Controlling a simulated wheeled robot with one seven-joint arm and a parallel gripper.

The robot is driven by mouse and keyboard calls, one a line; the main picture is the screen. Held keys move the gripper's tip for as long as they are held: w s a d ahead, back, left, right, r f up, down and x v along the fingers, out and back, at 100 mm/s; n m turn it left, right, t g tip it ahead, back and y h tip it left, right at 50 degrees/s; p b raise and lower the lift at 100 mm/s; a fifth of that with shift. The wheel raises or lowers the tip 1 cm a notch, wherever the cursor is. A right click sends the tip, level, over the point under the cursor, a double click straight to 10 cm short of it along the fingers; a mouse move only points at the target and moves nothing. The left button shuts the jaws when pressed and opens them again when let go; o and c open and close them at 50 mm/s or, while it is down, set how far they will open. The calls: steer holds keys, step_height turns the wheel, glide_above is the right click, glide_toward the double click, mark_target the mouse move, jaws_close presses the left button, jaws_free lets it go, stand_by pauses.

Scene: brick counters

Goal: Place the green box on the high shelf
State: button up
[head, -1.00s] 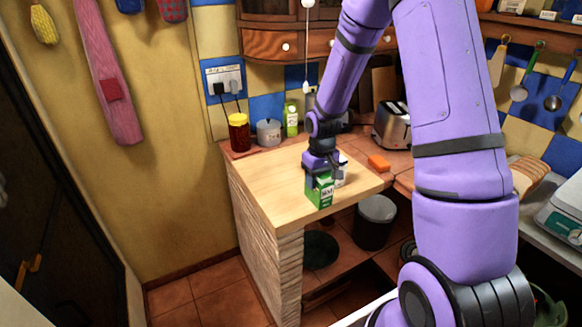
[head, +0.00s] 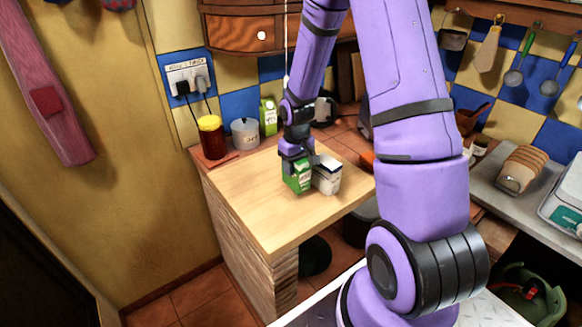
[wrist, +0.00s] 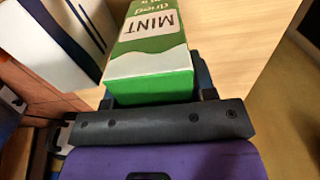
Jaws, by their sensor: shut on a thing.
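The green box (head: 297,176) is a small carton; in the wrist view the green box (wrist: 150,62) reads "dried MINT" on a white and green face. My gripper (head: 297,160) comes down from above and is shut on the box at the wooden counter top. I cannot tell whether the box touches the wood or hangs just above it. A white box (head: 327,176) stands right beside it; it also shows in the wrist view (wrist: 62,32). The high shelf is not clearly identifiable; a wooden shelf with hooks (head: 530,22) shows at the upper right.
A red jar with yellow lid (head: 211,138), a grey-white pot (head: 245,134) and a green-white carton (head: 268,116) stand at the counter's back. A wooden drawer cabinet (head: 235,30) hangs above. The counter's (head: 250,205) front left is clear. Bread (head: 522,166) and a scale (head: 566,205) lie right.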

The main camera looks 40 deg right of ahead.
steer(key=shift+f, duration=1.35)
steer(key=shift+f, duration=0.15)
steer(key=o, duration=0.9)
